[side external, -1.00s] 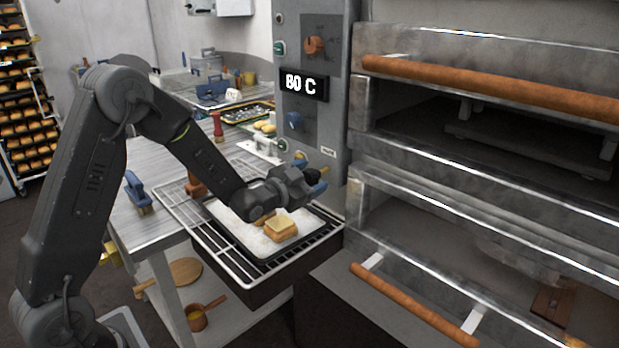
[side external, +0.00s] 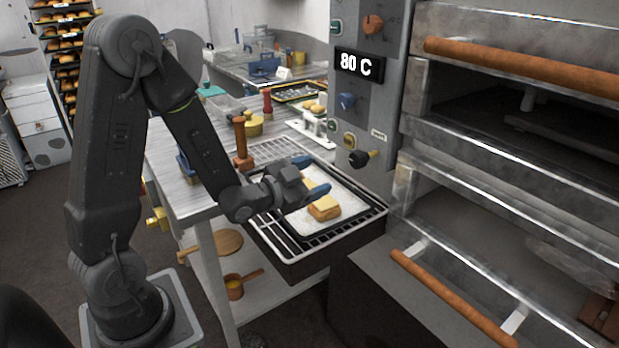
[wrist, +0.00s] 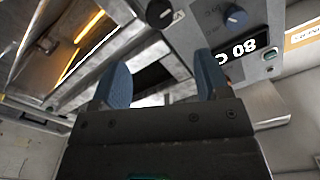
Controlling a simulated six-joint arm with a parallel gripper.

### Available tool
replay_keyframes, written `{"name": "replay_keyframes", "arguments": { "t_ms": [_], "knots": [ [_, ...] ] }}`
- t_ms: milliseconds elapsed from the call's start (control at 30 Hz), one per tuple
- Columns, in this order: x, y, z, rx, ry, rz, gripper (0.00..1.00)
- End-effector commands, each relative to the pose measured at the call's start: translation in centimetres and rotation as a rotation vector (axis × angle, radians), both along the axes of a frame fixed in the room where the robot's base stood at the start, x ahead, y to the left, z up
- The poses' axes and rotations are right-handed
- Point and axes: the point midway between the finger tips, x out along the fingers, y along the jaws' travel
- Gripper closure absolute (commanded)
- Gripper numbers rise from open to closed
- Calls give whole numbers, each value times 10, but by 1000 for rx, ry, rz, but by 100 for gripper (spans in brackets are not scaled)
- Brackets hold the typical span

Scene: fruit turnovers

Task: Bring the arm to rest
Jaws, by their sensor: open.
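My gripper (side external: 312,177) is open and empty, with blue fingers, above the baking tray (side external: 350,222) in the side external view. A golden pastry (side external: 325,211) sits on that pale-lined tray below the lower finger. Another pastry piece behind it is partly hidden by the fingers. The wrist view shows both blue fingers spread apart (wrist: 162,82), with nothing between them. The arm is bent at the elbow, with the forearm sloping down to the tray.
The oven control panel (side external: 380,95) has knobs and a display (side external: 360,66) reading 80 C. A black knob (side external: 360,158) sticks out right of my gripper. Oven doors with wooden handles (side external: 455,300) stand at right. A wooden-handled tool (side external: 241,140) and yellow pot (side external: 253,125) are on the table.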

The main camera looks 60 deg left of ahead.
Motion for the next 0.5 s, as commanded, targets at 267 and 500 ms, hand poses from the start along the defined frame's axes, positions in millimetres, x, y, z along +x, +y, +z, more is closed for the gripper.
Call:
{"name": "replay_keyframes", "arguments": {
  "t_ms": [267, 500],
  "knots": [
    [-8, -1, 0, 0, 0, -1, 31],
    [-7, -1, 1, 0, 9, 1, 31]
  ]
}}
